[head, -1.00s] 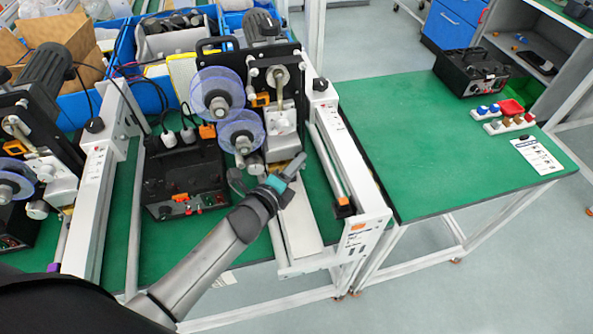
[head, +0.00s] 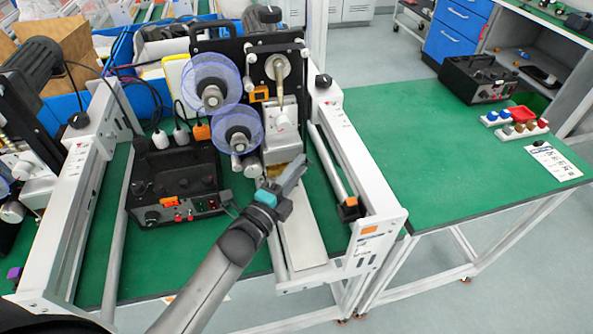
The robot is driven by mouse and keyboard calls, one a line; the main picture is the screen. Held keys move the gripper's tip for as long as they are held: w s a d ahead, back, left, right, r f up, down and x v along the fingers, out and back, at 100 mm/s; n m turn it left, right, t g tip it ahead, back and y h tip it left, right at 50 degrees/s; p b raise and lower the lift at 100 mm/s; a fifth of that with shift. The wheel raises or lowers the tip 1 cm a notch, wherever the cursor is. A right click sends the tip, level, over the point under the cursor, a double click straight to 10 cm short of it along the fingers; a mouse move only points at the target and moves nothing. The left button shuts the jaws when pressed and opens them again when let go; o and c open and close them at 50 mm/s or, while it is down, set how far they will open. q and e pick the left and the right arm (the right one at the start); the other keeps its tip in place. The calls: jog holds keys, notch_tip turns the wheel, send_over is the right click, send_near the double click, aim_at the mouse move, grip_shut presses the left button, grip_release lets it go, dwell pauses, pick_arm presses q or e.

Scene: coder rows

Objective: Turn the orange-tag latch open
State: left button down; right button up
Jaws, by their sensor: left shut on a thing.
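My left gripper (head: 291,177) reaches in over the middle machine, just below its white block and brass-coloured part (head: 270,170). Its fingers are together on something they hide, and I cannot make out what. An orange tag (head: 258,94) sits on the machine's dark plate, beside an upright silver lever (head: 278,85). Another orange mark is on a black block (head: 349,208) at the near end of the rail, right of the gripper. I cannot tell which of these is the latch. My right gripper is not in view.
A black control box (head: 178,185) with cables stands left of the gripper. Clear blue reels (head: 237,132) are just above it. The green table (head: 440,170) on the right is mostly clear, with a black case (head: 478,78) and coloured knobs (head: 522,128) at its far side.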

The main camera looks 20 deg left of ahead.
pick_arm(q)
jog(key=c, duration=0.7)
grip_release()
jog(key=shift+o, duration=0.2)
jog(key=s+a, duration=0.3)
jog(key=s, duration=1.2)
jog(key=shift+f, duration=0.15)
